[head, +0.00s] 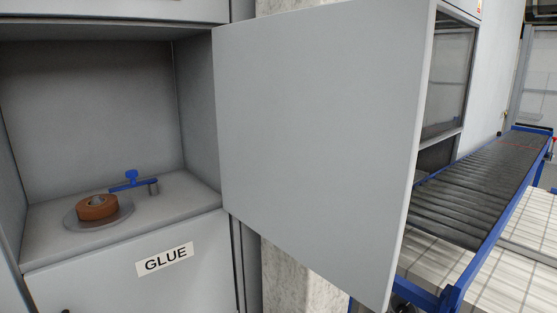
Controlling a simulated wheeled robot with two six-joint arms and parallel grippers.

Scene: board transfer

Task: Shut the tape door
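The tape door (320,130) is a large plain grey panel in the middle of the head view. It stands wide open, swung out from the right side of a grey cabinet compartment. Inside the compartment a brown tape roll (98,208) sits on a round, pale disc (72,219) on the shelf. A blue lever or arm (132,181) on a short metal post is beside the roll. Neither of my grippers is in view.
Below the compartment is a grey panel labelled GLUE (166,259). To the right, behind the door, a dark roller conveyor (480,180) with a blue frame runs back. Pale, grid-patterned stacks (500,285) lie below and beside it.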

